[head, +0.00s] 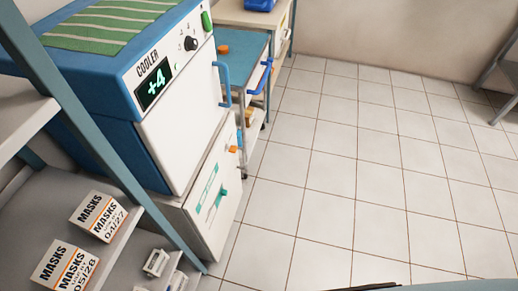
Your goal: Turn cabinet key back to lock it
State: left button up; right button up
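A white cabinet (206,222) stands under the blue and white cooler (185,140). Its front carries a teal piece (221,196) that sticks out, and a small orange piece (233,149) near its upper right corner. I cannot tell which of these is the key, or whether it is turned. The cabinet door looks flush with its front. Neither of my grippers can be seen; only a dark, unclear edge shows at the bottom of the view.
A shelf rack with mask boxes (98,215) and a teal post (93,130) stands on the left, close to the cabinet. Beyond the cooler is a trolley (255,90) with a blue handle. The tiled floor (340,190) to the right is clear.

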aim_at(232, 149)
jog(key=z, duration=1.25)
jog(key=i, duration=0.65)
jog(key=u, duration=2.8)
